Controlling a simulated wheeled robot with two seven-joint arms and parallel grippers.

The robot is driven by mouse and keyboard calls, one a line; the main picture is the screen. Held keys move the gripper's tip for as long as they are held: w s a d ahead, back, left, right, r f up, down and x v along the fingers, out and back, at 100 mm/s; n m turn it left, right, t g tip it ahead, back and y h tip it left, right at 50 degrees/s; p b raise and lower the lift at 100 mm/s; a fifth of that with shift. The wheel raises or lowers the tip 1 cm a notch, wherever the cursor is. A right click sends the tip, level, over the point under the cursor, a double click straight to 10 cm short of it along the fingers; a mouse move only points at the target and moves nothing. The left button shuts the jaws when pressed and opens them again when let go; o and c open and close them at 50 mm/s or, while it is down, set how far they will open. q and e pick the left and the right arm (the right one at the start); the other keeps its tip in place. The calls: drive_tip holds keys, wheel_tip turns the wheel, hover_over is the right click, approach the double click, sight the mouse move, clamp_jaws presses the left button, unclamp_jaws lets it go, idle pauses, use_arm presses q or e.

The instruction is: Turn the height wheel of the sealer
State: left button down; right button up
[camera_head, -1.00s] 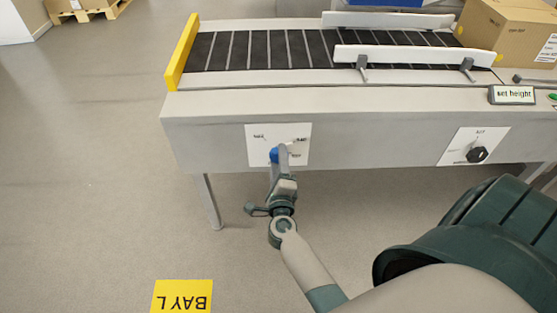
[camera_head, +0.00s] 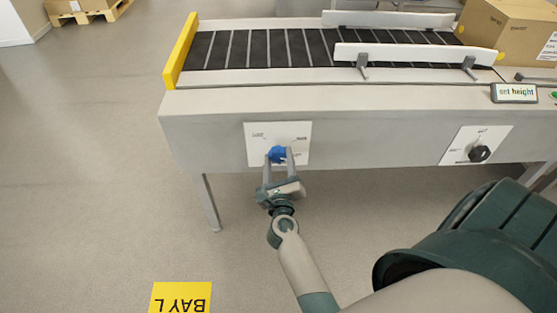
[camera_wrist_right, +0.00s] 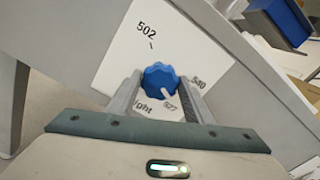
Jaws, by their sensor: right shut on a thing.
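The blue height wheel (camera_head: 277,154) sits on a white dial plate (camera_head: 303,135) on the front of the sealer (camera_head: 380,130). In the right wrist view the wheel (camera_wrist_right: 160,80) is lobed, with a pale pointer toward the lower right near the number 527. The plate (camera_wrist_right: 125,62) also reads 502 and 540. My right gripper (camera_head: 277,158) is shut on the wheel, one finger on each side. The display (camera_head: 514,92) on the sealer reads "set height". My left gripper is not in view.
A black knob (camera_head: 480,153) on a second white plate is further right. The belt (camera_head: 290,50) has a yellow end bar (camera_head: 181,50) and white guide rails (camera_head: 410,54). A carton (camera_head: 510,28) stands at the far right. Open floor lies left, with a yellow BAY L sign (camera_head: 180,297).

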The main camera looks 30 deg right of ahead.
sight(280, 150)
idle(0.5)
drive_tip(key=o, duration=1)
drive_tip(key=shift+d, duration=0.1)
drive_tip(key=shift+o, duration=0.2)
drive_tip(key=shift+r, duration=0.1)
drive_tip(key=shift+r+p, duration=0.45)
drive_tip(key=shift+r, duration=0.1)
drive_tip(key=shift+r+p, duration=0.35)
drive_tip(key=shift+r, duration=0.15)
wheel_tip(280, 150, up, 2)
drive_tip(key=shift+s+p, duration=0.15)
drive_tip(key=shift+p, duration=0.55)
use_arm(q)
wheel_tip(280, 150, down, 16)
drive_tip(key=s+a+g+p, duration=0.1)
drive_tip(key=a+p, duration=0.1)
drive_tip(key=p, duration=0.2)
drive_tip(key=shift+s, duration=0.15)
use_arm(e)
drive_tip(key=s+d+r, duration=0.5)
drive_tip(key=s+r, duration=0.1)
drive_tip(key=s, duration=0.4)
drive_tip(key=shift+d+r, duration=0.15)
drive_tip(key=shift+r, duration=0.15)
